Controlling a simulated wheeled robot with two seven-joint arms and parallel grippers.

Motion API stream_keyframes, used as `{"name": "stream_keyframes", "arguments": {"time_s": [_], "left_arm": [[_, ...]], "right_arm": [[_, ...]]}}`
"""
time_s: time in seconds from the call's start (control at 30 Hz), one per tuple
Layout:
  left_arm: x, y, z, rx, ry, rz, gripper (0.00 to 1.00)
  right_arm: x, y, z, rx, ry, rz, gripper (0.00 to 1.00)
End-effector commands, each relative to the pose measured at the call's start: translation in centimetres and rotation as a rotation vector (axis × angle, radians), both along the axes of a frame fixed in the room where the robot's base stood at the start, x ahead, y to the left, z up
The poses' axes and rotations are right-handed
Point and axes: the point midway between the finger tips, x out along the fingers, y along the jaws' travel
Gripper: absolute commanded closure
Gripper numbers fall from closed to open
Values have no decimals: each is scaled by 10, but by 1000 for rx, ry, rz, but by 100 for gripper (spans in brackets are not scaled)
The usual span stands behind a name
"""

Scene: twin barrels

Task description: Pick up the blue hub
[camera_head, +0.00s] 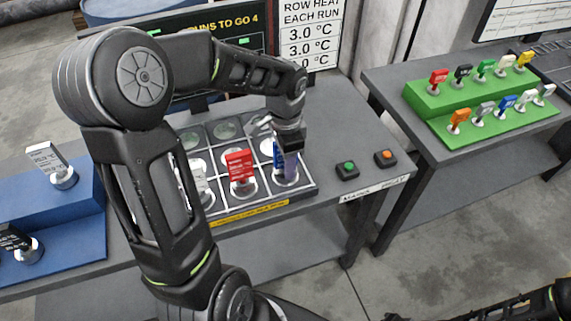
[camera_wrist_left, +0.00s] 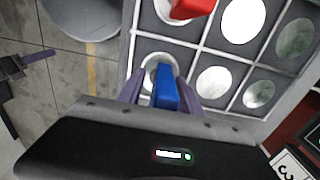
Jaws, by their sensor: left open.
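A blue hub (camera_wrist_left: 167,90) stands in the front right cell of the gridded tray. In the head view its blue top (camera_head: 278,152) shows only in part behind my left gripper (camera_head: 289,165). In the left wrist view the two purple fingers of this gripper (camera_wrist_left: 163,84) are open, one on each side of the blue hub. I cannot tell whether they touch it. Part of my right arm shows at the lower right of the head view; a purple finger, probably of my right gripper, shows at the left edge of the wrist view.
A red hub (camera_head: 240,168) stands in the cell left of the blue one, a white one (camera_head: 200,180) beyond it. The tray's back cells look empty. Two button boxes (camera_head: 347,170) sit right of the tray. A green stand (camera_head: 470,130) holds several coloured hubs, one blue.

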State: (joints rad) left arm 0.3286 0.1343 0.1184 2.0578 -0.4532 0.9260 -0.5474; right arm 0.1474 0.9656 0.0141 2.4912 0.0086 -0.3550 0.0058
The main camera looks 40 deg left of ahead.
Motion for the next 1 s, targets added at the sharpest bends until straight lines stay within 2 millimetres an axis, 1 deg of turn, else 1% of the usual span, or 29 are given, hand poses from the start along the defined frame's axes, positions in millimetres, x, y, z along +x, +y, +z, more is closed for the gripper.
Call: {"name": "stream_keyframes", "arguments": {"time_s": [0.5,1.0], "left_arm": [[0,0,0,1,-1,0,59],[0,0,0,1,-1,0,100]], "right_arm": [[0,0,0,0,0,0,64],[0,0,0,0,0,0,64]]}}
